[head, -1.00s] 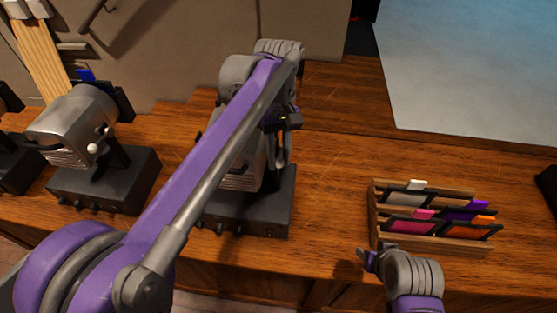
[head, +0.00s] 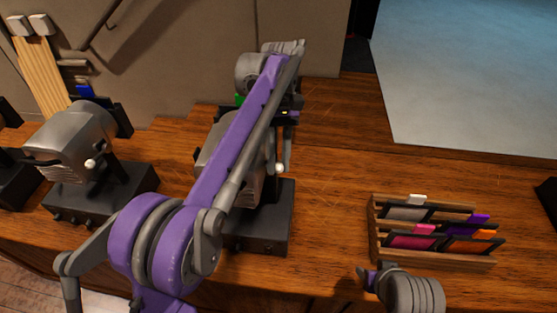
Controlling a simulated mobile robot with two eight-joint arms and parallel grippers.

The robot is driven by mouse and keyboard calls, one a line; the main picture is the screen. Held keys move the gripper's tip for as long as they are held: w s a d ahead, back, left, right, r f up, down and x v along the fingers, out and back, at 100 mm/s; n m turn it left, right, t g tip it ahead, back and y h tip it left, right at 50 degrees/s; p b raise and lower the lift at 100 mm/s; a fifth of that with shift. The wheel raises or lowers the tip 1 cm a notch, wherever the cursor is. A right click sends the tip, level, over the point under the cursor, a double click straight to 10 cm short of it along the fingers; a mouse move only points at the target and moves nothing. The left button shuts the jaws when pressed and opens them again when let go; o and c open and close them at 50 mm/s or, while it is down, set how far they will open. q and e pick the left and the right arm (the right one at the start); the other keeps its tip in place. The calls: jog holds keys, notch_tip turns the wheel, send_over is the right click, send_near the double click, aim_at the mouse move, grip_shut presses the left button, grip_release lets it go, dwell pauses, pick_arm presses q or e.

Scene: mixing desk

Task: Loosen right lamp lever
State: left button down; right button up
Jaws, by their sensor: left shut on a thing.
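The right lamp (head: 212,152) is a grey spotlight on a black base (head: 265,222), largely hidden behind my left arm. Its lever's pale knob (head: 280,168) shows at the lamp's right side. My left gripper (head: 285,155) reaches down from the wrist beside the lamp and is shut at the lever; the exact contact is partly hidden. A green tab (head: 240,98) shows at the lamp's far side. My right gripper (head: 367,277) is low in the picture, in front of the filter rack, away from the lamp; its jaw opening is unclear.
Another grey lamp (head: 75,135) with a blue tab stands to the left, and part of a third at the left edge. A wooden rack (head: 377,240) holds several coloured filters at right. The wooden desk (head: 335,170) is clear between lamp and rack.

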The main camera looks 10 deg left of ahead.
pick_arm(q)
jog(key=c, duration=0.6)
grip_release()
notch_tip(320, 180, up, 10)
